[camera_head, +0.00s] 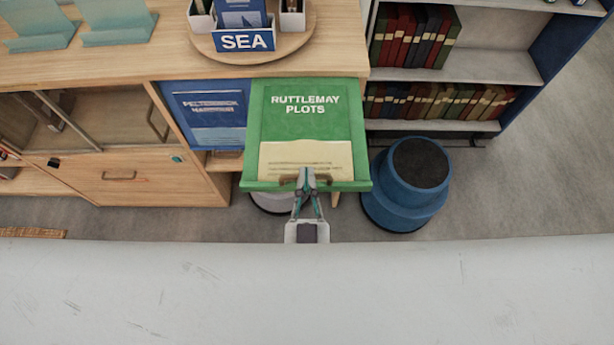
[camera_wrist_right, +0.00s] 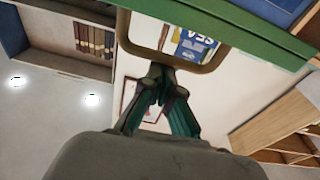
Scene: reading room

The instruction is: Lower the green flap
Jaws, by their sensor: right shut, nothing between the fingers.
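The green flap (camera_head: 318,128), lettered "RUTTLEMAY PLOTS", is swung up and sticks out from the cabinet front. A pale paper panel (camera_head: 300,157) is on its lower part. Its brown loop handle (camera_head: 289,180) is at the near edge and shows large in the right wrist view (camera_wrist_right: 206,67). My right gripper (camera_head: 307,172) is shut and empty at this handle. Its fingertips (camera_wrist_right: 162,72) overlap the handle's bar in both views; I cannot tell if they touch it. My left gripper is not in view.
A blue panel (camera_head: 207,115) is left of the flap. The wooden cabinet top (camera_head: 340,50) bears a round tray (camera_head: 205,45) with a "SEA" sign (camera_head: 243,41). A blue stool (camera_head: 385,195) stands close on the right, before a bookcase (camera_head: 480,60). Grey floor is free further right.

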